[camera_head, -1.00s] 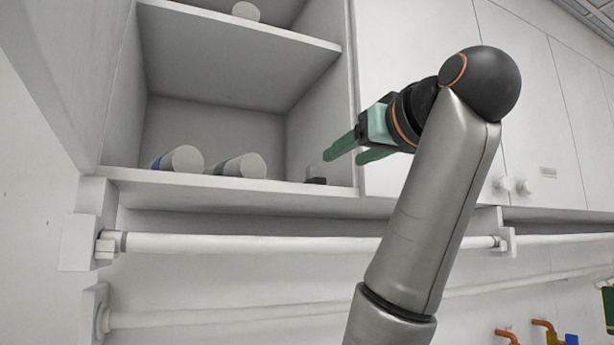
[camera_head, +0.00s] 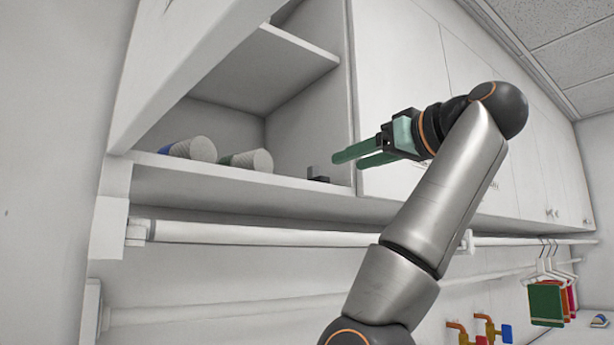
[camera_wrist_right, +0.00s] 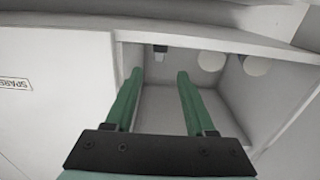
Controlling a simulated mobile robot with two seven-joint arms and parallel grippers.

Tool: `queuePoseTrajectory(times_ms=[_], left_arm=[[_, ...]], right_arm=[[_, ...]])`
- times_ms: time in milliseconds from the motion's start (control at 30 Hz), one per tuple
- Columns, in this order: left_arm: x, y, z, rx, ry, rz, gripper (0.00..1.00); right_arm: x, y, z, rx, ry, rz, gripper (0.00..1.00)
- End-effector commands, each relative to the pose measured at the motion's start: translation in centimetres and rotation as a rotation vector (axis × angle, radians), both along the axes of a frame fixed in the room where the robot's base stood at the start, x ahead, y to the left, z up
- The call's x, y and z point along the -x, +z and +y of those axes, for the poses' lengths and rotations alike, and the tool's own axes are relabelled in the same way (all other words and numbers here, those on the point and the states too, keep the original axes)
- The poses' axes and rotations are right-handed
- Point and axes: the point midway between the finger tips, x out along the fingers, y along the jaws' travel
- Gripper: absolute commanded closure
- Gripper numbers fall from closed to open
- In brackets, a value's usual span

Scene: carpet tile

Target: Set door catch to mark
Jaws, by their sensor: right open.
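A small dark block with a paler upright part, likely the door catch (camera_head: 318,176), sits at the front right of the open cabinet's lower shelf (camera_head: 235,187). In the right wrist view, a small dark piece that looks like the same catch (camera_wrist_right: 160,48) shows near the shelf edge, beyond the fingertips. My right gripper (camera_head: 346,160) has long green fingers, open and empty, close to the right of the catch and apparently apart from it. The fingers also show in the right wrist view (camera_wrist_right: 159,75). I cannot make out a mark. My left gripper is out of view.
A blue-ended cup (camera_head: 193,149) and a green-ended cup (camera_head: 250,160) lie on the shelf, left of the catch. Closed cabinet doors (camera_head: 395,60) stand to the right. A white rail (camera_head: 260,235) runs below. Colored cloths (camera_head: 546,303) hang at far right.

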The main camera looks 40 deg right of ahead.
Motion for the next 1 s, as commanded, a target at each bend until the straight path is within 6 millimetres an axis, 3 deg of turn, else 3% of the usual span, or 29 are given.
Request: queuePoseTrajectory(times_ms=[167,600,800,1000], left_arm=[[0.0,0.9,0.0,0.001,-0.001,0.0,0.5],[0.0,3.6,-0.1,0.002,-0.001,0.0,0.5],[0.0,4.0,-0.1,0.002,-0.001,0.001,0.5],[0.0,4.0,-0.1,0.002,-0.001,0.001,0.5]], right_arm=[[-2.3,0.1,-0.1,0.0,0.002,0.006,0.45],[-10.6,0.2,-1.0,0.001,0.003,0.004,0.45],[-12.1,0.0,-1.2,0.001,0.001,0.001,0.45],[-12.2,-0.1,-1.3,0.001,0.001,0.001,0.45]])
